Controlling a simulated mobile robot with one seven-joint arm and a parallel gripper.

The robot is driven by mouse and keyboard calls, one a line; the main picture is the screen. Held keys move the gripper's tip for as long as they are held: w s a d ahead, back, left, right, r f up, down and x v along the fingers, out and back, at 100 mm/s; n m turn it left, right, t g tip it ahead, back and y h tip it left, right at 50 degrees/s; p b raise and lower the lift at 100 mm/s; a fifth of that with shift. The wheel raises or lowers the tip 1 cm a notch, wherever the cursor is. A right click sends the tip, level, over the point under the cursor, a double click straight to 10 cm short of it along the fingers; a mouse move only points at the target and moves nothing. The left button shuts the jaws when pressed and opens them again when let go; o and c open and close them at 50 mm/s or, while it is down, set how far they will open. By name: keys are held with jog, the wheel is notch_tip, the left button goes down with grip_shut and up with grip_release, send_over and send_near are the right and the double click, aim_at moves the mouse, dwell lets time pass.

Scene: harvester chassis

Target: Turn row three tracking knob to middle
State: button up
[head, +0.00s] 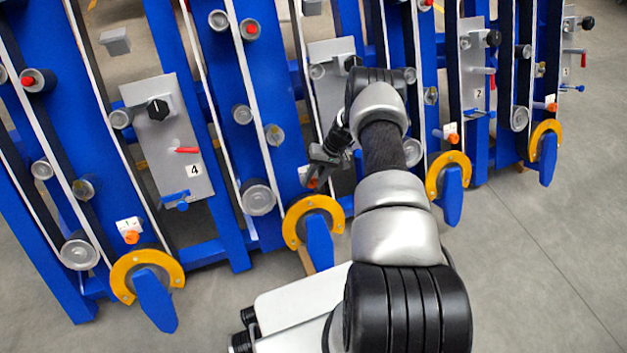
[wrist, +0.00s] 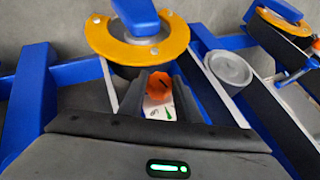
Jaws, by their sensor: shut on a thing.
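The row three tracking knob (head: 312,184) is a small orange knob on a white plate, low on the blue frame and left of the panel that my arm partly covers. In the wrist view the orange knob (wrist: 158,86) sits between my two dark fingers, with its white plate (wrist: 160,110) and a green mark beside it. My gripper (wrist: 158,84) is shut on the knob. In the head view my gripper (head: 318,170) reaches down to the knob from the upper right. The exact pointing direction of the knob is hard to tell.
A yellow ring guard (head: 297,222) with a blue lever (head: 320,242) is just below the knob. A grey roller (head: 258,197) stands to its left. Panel 4 (head: 175,150) and another orange knob (head: 131,237) are further left. Open floor lies at the lower right.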

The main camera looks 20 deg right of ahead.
jog(key=shift+d+f+m+t+y, duration=0.15)
jog(key=shift+m+t+y, duration=0.35)
jog(key=shift+m+y, duration=0.65)
jog(key=shift+y, duration=0.35)
jog(key=o, duration=1.1)
jog(key=shift+c, duration=0.2)
jog(key=p+v, duration=0.3)
jog(key=v, duration=1.4)
jog(key=shift+r, duration=0.25)
jog(key=shift+d, duration=0.1)
